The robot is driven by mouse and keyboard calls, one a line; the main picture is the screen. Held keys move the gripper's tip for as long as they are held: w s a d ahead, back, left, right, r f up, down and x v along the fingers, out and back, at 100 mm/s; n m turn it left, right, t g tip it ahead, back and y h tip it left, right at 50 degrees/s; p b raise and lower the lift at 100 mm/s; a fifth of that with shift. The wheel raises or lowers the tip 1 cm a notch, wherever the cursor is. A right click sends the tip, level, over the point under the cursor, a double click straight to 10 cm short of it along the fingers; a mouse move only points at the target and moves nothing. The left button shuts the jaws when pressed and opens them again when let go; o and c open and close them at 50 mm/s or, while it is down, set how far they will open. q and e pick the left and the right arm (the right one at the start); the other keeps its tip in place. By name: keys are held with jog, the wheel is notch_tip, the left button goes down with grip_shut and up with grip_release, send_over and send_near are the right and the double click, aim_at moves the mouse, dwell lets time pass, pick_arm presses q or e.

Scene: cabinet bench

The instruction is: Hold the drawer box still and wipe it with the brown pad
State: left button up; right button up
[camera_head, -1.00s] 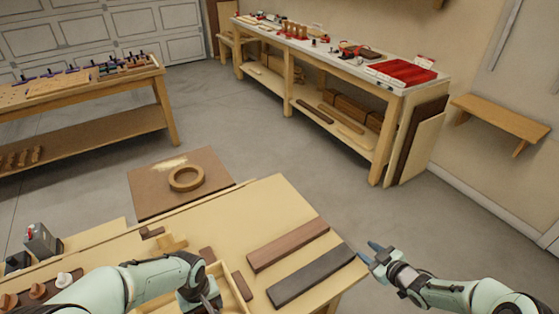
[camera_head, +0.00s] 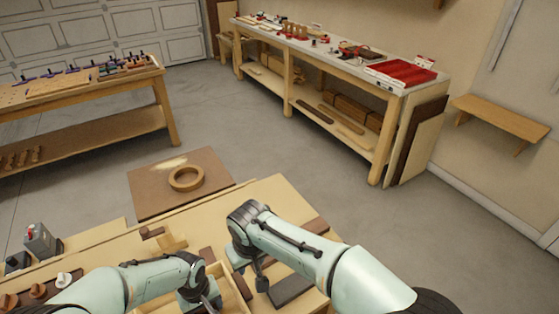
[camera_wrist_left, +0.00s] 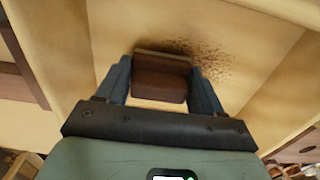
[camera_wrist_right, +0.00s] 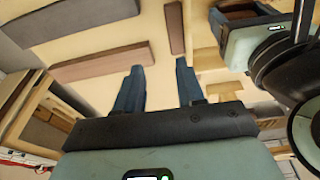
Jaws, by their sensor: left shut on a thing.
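The brown pad (camera_wrist_left: 160,78) is a small dark-brown block between the fingers of my left gripper (camera_wrist_left: 163,75) in the left wrist view. It is inside the pale wooden drawer box (camera_head: 233,292). Dark specks lie on the box floor (camera_wrist_left: 118,35) beside the pad. In the head view my left arm hides most of the box. My right gripper (camera_wrist_right: 158,78) is open and empty above the bench, close to the box. Its fingers are apart in the right wrist view, and it is not touching the box as far as I can see.
On the bench lie a dark grey slab (camera_wrist_right: 75,20), a brown plank (camera_wrist_right: 100,62) and a smaller brown strip (camera_wrist_right: 174,27). Wooden pieces (camera_head: 172,242) and knobs (camera_head: 38,291) stand on the left.

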notch_tip(320, 180, up, 2)
jog(key=g, duration=0.1)
send_over(239, 294)
jog(key=s, duration=0.1)
jog(key=f, duration=1)
jog(key=shift+w+f, duration=0.35)
grip_shut()
jog(key=shift+r, duration=0.15)
